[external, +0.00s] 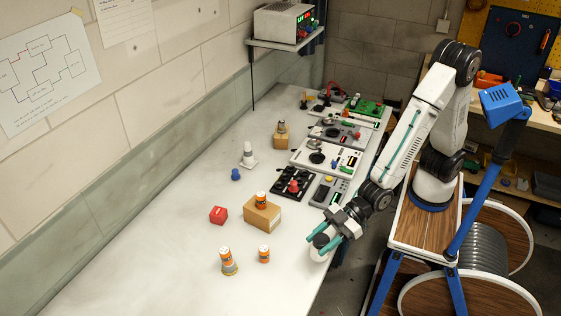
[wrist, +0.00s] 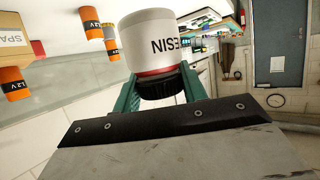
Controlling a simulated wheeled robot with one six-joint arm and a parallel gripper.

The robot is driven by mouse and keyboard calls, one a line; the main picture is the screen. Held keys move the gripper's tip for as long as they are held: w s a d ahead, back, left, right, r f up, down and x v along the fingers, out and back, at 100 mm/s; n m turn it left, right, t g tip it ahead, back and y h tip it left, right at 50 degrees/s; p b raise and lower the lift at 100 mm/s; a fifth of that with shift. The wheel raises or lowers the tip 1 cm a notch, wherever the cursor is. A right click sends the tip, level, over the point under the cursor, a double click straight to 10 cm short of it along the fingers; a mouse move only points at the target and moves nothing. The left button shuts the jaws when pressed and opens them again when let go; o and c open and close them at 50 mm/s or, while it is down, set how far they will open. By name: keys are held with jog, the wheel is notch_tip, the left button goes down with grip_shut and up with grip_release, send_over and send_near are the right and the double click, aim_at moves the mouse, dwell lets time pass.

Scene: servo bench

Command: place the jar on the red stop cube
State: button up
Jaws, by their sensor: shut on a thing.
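The jar (external: 319,254) is white with a dark lid and is held in my gripper (external: 324,241) near the bench's front edge, at the right of the free bench top. In the wrist view the jar (wrist: 155,40) shows dark lettering, upside down in the picture, and a red band by its lid. The green fingers of my gripper (wrist: 160,88) are shut on it at the lid end. The red stop cube (external: 218,215) stands on the bench, left of the cardboard box and well left of my gripper.
A cardboard box (external: 263,215) with an orange cylinder (external: 261,199) on top stands between the jar and the cube. More orange cylinders (external: 264,253) stand nearer the front. A blue knobbed piece (external: 235,174) and a white cone-like piece (external: 248,155) stand behind. The left front bench is clear.

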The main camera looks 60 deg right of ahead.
jog(key=w+a+r+n+g, duration=0.1)
jog(key=w+a+r, duration=0.3)
jog(key=w, duration=0.6)
notch_tip(320, 180, up, 2)
jog(key=g+y, duration=0.1)
send_over(218, 211)
jog(key=shift+n, duration=0.4)
notch_tip(218, 211, down, 9)
jog(key=shift+f, duration=0.15)
jog(key=shift+f, duration=0.2)
jog(key=o, duration=1)
jog(key=shift+o, duration=0.2)
